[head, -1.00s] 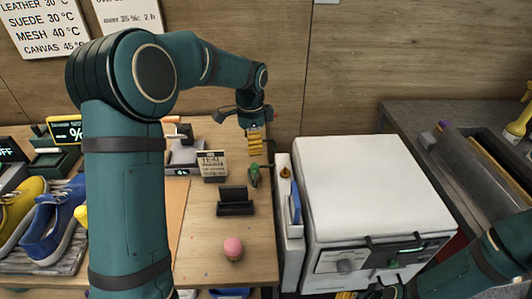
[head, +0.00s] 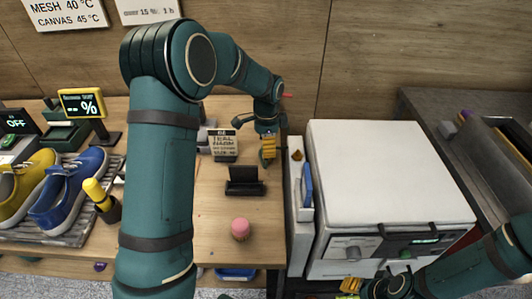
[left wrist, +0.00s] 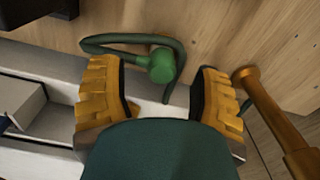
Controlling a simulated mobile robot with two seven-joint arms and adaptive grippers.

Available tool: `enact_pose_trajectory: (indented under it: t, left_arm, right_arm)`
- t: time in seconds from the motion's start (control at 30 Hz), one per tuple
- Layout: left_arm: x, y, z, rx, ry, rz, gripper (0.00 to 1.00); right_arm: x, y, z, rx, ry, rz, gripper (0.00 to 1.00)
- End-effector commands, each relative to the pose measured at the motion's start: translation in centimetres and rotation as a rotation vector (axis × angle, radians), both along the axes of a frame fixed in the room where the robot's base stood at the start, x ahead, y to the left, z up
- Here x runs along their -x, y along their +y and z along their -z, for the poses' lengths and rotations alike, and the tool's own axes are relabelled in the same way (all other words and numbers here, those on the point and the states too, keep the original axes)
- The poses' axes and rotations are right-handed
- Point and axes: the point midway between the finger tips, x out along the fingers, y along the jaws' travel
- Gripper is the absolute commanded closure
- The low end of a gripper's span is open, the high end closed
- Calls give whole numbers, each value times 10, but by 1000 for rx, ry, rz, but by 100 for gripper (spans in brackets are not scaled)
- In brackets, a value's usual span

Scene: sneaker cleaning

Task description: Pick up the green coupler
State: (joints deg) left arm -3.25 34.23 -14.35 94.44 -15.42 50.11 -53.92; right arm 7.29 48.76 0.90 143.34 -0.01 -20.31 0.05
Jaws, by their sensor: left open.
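The green coupler (left wrist: 160,66) shows in the left wrist view, with a dark green hose curving off to the left and another bend on its right. It lies on the wooden table close to its edge. My left gripper (left wrist: 158,92) is open, with its yellow ridged fingers either side of the coupler's line; the coupler shows in the gap, just ahead of the fingertips. I cannot tell whether they touch it. In the head view my left gripper (head: 268,150) points down over the table's right part and hides the coupler. My right gripper (head: 388,288) is low at the right; its jaws are unclear.
A small sign (head: 223,146) and a black stand (head: 245,182) are left of my left gripper. A pink object (head: 240,229) sits nearer. A white machine (head: 380,185) stands right of the table. An orange rod (left wrist: 278,118) lies right of my fingers in the wrist view.

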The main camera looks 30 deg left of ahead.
Motion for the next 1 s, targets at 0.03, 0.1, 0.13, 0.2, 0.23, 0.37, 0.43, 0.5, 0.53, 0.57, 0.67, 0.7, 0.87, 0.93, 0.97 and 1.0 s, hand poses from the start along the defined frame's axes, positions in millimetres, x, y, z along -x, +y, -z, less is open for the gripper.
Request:
enact_pose_trajectory:
  t: [0.03,0.1,0.13,0.2,0.23,0.37,0.43,0.5,0.53,0.57,0.67,0.7,0.87,0.93,0.97,1.0]
  left_arm:
    - [0,0,11,0,4,0,37]
    - [0,1,22,-1,4,0,37]
    - [0,1,26,0,4,0,37]
    - [0,1,34,-1,4,0,37]
    - [0,1,36,-1,4,0,37]
    - [-1,1,37,-1,1,0,37]
    - [-1,1,37,-1,1,0,37]
    - [-1,1,37,-1,1,0,42]
    - [-1,1,37,-1,1,0,52]
    - [-1,1,37,-1,1,0,63]
    - [-1,1,37,-1,1,0,98]
    - [-1,1,37,0,1,0,100]
    - [-1,1,37,0,1,0,100]
    - [-1,1,37,0,1,0,100]
    - [-1,1,37,0,1,0,100]
    - [-1,1,37,0,1,0,100]
  right_arm:
    - [-1,0,5,0,-2,1,53]
    - [-1,0,9,0,-3,1,53]
    - [-2,0,10,0,-4,1,53]
    - [-2,0,12,1,-5,1,53]
    - [-2,0,12,1,-5,1,53]
    - [-2,0,12,1,-6,1,53]
    - [-2,0,11,1,-6,1,53]
    - [-2,0,11,1,-6,1,53]
    - [-2,0,11,1,-6,1,53]
    - [-2,0,11,1,-6,1,53]
    - [-2,0,11,1,-6,1,53]
    - [-2,0,11,1,-6,1,53]
    - [-2,0,11,1,-6,1,53]
    - [-2,0,11,1,-6,1,53]
    - [-2,0,11,1,-6,1,53]
    - [-2,0,11,1,-6,1,53]
